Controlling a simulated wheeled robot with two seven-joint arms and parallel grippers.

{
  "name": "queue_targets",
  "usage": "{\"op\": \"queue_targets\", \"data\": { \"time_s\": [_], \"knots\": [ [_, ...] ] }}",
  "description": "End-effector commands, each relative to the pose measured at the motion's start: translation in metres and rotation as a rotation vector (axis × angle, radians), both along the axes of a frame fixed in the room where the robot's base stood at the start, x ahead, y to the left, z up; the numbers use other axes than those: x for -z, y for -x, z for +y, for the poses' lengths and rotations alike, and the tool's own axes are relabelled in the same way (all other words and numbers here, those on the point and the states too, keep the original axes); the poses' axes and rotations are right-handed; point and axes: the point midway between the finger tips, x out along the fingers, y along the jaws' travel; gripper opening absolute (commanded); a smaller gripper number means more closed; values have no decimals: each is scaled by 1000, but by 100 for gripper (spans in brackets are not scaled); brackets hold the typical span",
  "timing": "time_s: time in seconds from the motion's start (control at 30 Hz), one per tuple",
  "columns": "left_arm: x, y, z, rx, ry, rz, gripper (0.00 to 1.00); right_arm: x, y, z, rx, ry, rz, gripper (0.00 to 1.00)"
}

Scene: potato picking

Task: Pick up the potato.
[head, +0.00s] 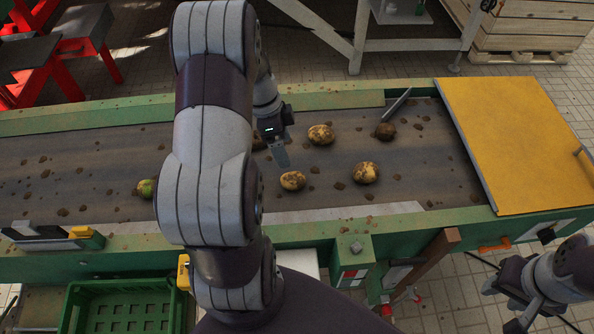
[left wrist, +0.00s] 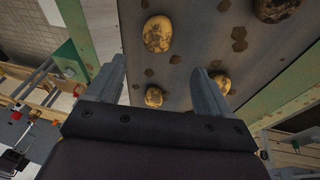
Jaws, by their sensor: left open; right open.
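Several dirt-specked potatoes lie on the dark conveyor belt. In the head view these include a yellow potato (head: 293,180), another yellow one (head: 365,172), one behind them (head: 320,134), a dark brown one (head: 385,131) and a partly green one (head: 147,188) at the left. My left gripper (head: 280,150) is open above the belt, near the front yellow potato, partly hidden by my arm. In the left wrist view its spread fingers (left wrist: 162,80) hold nothing; a small potato (left wrist: 153,97) shows between them and a larger one (left wrist: 158,33) lies beyond. My right gripper (head: 540,312) is open and empty, off the belt.
The belt (head: 60,170) has green side rails (head: 420,228) and scattered soil clods. A yellow cover (head: 515,140) closes off its right end. A green crate (head: 125,290) stands in front at lower left. A wooden crate (head: 530,25) stands behind at right.

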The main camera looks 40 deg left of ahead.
Motion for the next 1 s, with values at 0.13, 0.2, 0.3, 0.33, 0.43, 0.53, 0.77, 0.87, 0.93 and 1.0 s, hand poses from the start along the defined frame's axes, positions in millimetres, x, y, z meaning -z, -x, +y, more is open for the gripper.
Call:
{"op": "queue_targets", "data": {
  "time_s": [0.13,0.2,0.3,0.33,0.43,0.53,0.77,0.87,0.93,1.0],
  "knots": [
    [32,1,-11,5,2,5,81,-7,0,0,0,0,0,43],
    [45,-1,-14,5,1,2,81,-9,0,0,0,0,0,43],
    [55,-1,-16,3,-1,1,81,-10,0,0,0,0,0,43],
    [58,-1,-17,4,0,3,81,-12,0,0,0,0,0,43],
    [74,1,-20,3,0,4,81,-22,0,0,0,0,0,43],
    [94,1,-24,5,-1,3,81,-25,0,0,0,0,0,43],
    [107,0,-27,4,-4,-2,81,-25,0,0,0,0,0,43],
    [107,0,-27,4,-4,-1,78,-25,0,0,0,0,0,43],
    [107,0,-27,4,-4,-1,55,-25,0,0,0,0,0,43],
    [107,0,-27,4,-4,-1,32,-25,0,0,0,0,0,43]
  ]
}}
